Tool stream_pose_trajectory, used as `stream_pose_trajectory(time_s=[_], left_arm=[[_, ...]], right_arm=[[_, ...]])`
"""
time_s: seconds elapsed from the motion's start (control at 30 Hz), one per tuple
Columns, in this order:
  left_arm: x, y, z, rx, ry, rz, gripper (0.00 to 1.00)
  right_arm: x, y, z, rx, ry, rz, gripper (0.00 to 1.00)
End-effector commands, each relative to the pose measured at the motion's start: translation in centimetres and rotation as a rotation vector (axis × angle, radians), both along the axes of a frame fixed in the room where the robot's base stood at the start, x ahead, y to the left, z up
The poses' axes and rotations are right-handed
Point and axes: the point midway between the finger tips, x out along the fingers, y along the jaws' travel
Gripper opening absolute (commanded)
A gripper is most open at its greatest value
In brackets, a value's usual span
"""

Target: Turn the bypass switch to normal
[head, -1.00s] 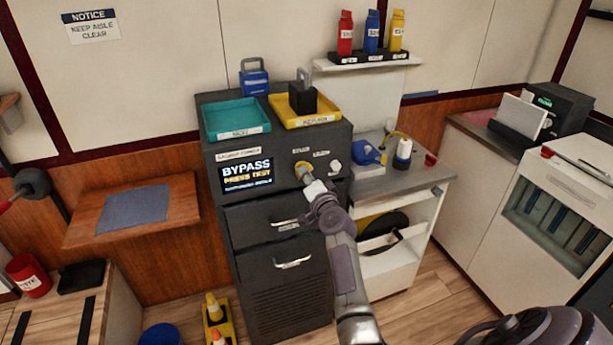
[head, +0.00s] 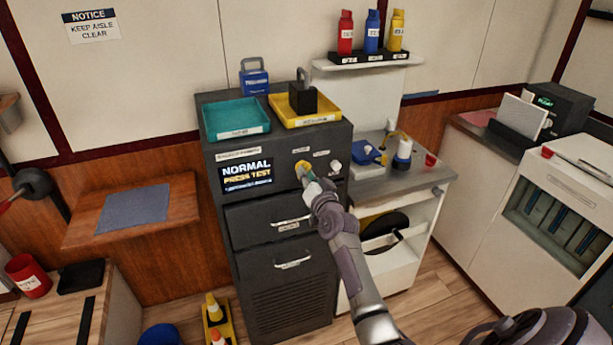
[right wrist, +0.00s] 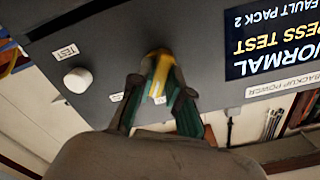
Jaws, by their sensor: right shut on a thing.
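The dark grey backup power cabinet (head: 280,210) stands in the middle of the head view. Its display (head: 246,174) reads NORMAL and PRESS TEST; in the right wrist view the display (right wrist: 275,45) appears upside down. The yellow bypass switch (right wrist: 160,70) is on the panel right of the display. My right gripper (head: 304,172) is shut on it, with green-tipped fingers on both sides in the right wrist view. The fingers hide part of the switch. A white test knob (head: 336,168) sits right of the switch, apart from the gripper. My left gripper is not in view.
A teal tray (head: 237,118) and a yellow tray (head: 304,110) with a black padlock-shaped block (head: 302,99) lie on the cabinet top. A bench (head: 400,180) with a blue tool stands close on the right. Floor shows at the lower middle.

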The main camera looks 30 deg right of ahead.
Motion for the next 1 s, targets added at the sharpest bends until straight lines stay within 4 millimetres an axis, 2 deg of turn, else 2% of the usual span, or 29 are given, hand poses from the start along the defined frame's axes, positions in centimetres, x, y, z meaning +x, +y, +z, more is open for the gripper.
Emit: stream_pose_trajectory(time_s=[0.5,1.0], left_arm=[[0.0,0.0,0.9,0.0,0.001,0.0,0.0],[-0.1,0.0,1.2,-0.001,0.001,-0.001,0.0]], right_arm=[[0.0,-0.1,0.0,-0.425,0.104,0.0,0.0],[0.0,-0.1,0.0,-0.578,0.14,-0.001,0.0]])
